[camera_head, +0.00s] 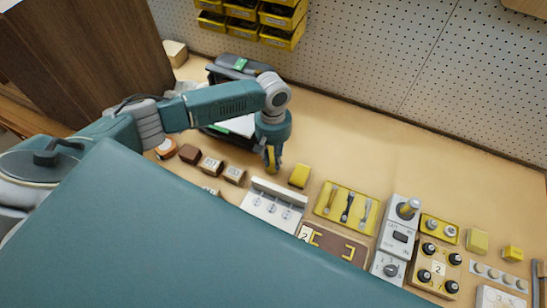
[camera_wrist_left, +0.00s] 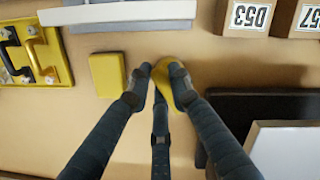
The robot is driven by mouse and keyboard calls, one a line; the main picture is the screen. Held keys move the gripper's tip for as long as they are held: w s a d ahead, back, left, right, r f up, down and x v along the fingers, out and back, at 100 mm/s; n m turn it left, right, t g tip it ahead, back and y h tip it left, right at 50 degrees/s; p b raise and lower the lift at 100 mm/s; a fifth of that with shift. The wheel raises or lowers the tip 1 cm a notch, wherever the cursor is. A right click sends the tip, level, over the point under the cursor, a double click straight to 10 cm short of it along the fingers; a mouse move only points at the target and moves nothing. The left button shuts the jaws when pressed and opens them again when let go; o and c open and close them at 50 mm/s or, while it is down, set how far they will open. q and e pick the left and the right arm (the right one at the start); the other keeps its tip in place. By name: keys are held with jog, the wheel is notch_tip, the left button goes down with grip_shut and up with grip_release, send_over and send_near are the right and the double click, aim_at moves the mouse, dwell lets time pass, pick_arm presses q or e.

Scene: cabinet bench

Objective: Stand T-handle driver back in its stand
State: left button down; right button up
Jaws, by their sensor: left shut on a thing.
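My left gripper (camera_head: 271,160) points down above the bench, left of a small yellow block (camera_head: 300,175). It is shut on a yellow piece, which I take to be the T-handle driver; only part of it shows at the fingers. In the left wrist view the gripper (camera_wrist_left: 161,73) has the yellow driver (camera_wrist_left: 177,92) at its right fingertip, partly hidden by the dark fingers. The yellow block (camera_wrist_left: 107,73) lies just left of the fingertips there, apart from them. I cannot tell which thing is the driver's stand. My right gripper is not in view.
A yellow tray with several handles (camera_head: 346,208) and a grey-white panel (camera_head: 272,205) lie nearby. Brown labelled blocks (camera_head: 211,165) stand left of the gripper, and a dark case (camera_head: 222,72) behind it. Grey control boxes (camera_head: 397,238) stand right. The bench's back middle is clear.

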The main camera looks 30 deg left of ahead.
pick_arm(q)
jog(key=c, duration=1.3)
grip_release()
jog(key=shift+o, duration=0.2)
notch_tip(320, 180, up, 3)
jog(key=p, duration=0.3)
jog(key=shift+f, duration=0.1)
jog(key=shift+r, duration=2.1)
